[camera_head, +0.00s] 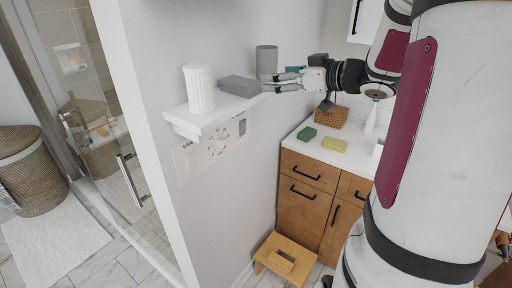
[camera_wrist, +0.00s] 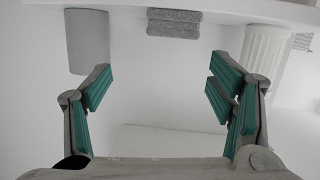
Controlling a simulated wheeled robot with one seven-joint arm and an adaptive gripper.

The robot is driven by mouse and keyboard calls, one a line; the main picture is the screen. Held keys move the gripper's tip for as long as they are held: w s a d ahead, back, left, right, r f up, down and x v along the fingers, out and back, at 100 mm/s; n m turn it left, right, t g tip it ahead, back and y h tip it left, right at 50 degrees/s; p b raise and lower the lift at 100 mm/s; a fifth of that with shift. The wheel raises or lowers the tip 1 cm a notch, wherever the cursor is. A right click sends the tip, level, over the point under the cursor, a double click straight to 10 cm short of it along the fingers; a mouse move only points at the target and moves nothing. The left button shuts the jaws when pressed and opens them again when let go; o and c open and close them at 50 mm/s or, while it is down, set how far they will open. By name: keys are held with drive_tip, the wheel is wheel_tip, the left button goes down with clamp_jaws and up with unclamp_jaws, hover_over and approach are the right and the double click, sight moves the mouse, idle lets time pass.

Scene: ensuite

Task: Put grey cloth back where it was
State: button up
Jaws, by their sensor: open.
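The grey cloth (camera_head: 240,86) lies folded on the white wall shelf (camera_head: 214,112), between a white ribbed cup and a grey cylinder. In the wrist view the cloth (camera_wrist: 174,23) shows as a folded stack at the top, beyond the fingertips. My gripper (camera_head: 270,84) is at the right end of the shelf, by the grey cylinder. In the wrist view my gripper (camera_wrist: 160,86) is open, its green-padded fingers wide apart with nothing between them. The cloth is apart from the fingers.
The white ribbed cup (camera_head: 199,88) and the grey cylinder (camera_head: 266,60) flank the cloth. A counter (camera_head: 310,146) below holds a green sponge (camera_head: 306,134), a yellow block (camera_head: 334,145) and a wicker basket (camera_head: 331,117). A wooden stool (camera_head: 285,259) stands on the floor.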

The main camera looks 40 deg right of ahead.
drive_tip(key=a+r+m+g+h, duration=0.2)
drive_tip(key=a+r+m+h, duration=0.2)
drive_tip(key=r+h, duration=0.3)
drive_tip(key=s+a+f+g+y, duration=0.1)
drive_tip(key=s+a+f+g, duration=0.2)
drive_tip(key=s+a, duration=0.7)
drive_tip(key=s+a+f+g+y, duration=0.2)
drive_tip(key=s+a+f+g, duration=0.2)
drive_tip(key=s+a+f, duration=0.4)
drive_tip(key=s+a, duration=0.2)
drive_tip(key=s, duration=0.2)
drive_tip(key=shift+f+g, duration=0.2)
drive_tip(key=shift+g, duration=0.1)
drive_tip(key=shift+a, duration=0.1)
drive_tip(key=shift+w+f+b, duration=1.4)
